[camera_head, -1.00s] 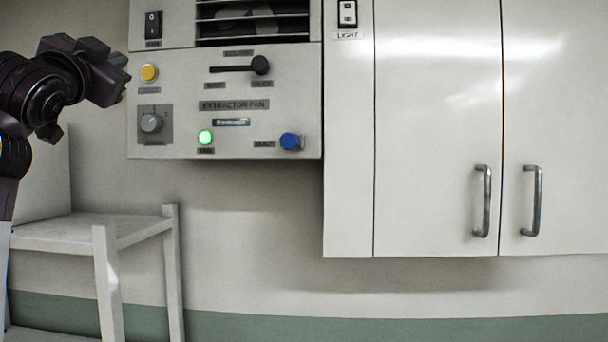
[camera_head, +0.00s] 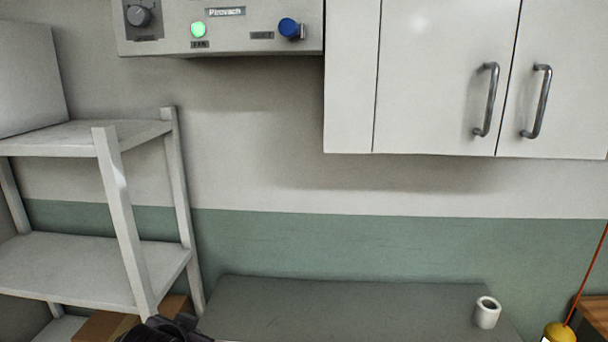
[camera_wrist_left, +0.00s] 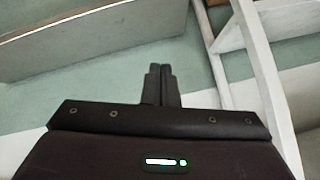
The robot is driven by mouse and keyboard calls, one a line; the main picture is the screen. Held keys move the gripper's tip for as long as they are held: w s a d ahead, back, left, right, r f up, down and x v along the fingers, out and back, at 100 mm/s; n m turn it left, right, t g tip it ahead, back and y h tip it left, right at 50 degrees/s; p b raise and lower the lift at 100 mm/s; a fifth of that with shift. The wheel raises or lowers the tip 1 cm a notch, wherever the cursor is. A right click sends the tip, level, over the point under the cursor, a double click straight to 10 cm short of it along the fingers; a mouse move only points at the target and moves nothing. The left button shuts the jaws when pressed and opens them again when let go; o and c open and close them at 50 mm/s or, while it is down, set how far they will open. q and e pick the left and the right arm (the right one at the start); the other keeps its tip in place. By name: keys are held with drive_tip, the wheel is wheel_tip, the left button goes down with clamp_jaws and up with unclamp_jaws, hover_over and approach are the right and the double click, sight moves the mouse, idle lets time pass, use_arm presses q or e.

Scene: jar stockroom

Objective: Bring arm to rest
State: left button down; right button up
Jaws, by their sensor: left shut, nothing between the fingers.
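My left gripper (camera_wrist_left: 160,70) shows in the left wrist view with its two dark fingers together and nothing between them. It points toward a pale shelf frame and a grey slab, and I see no contact with either. In the head view only a dark part of my left arm shows at the bottom edge, left of centre; the fingers cannot be made out there. My right gripper is in neither view.
A white shelf unit (camera_head: 110,186) stands at left, with a cardboard box (camera_head: 104,327) low down. A grey table (camera_head: 350,310) holds a white cup (camera_head: 487,313). A yellow object (camera_head: 558,333) with a red line is at lower right. A wall cabinet (camera_head: 440,80) and control panel (camera_head: 170,35) hang above.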

use_arm(q)
drive_tip(key=s+d+f+n+g, duration=0.1)
drive_tip(key=s+f+g, duration=0.1)
drive_tip(key=s+f, duration=0.35)
drive_tip(key=s+f+g, duration=0.2)
drive_tip(key=s+f, duration=0.1)
drive_tip(key=s, duration=0.6)
drive_tip(key=s+d+f+n+g, duration=0.15)
drive_tip(key=s+f, duration=0.25)
drive_tip(key=s, duration=0.4)
wheel_tip(320, 180, down, 36)
drive_tip(key=s+g+b, duration=0.1)
drive_tip(key=g+b, duration=0.1)
drive_tip(key=b, duration=0.5)
drive_tip(key=s+a+f+b, duration=0.2)
drive_tip(key=s+f, duration=0.8)
drive_tip(key=f, duration=0.2)
drive_tip(key=s+a+f+m+g+b, duration=0.1)
drive_tip(key=s+a+f+b, duration=0.1)
drive_tip(key=s+f, duration=0.8)
wheel_tip(320, 180, down, 3)
drive_tip(key=shift+r+h+b, duration=0.15)
drive_tip(key=shift+h+b, duration=0.15)
drive_tip(key=shift+b, duration=0.45)
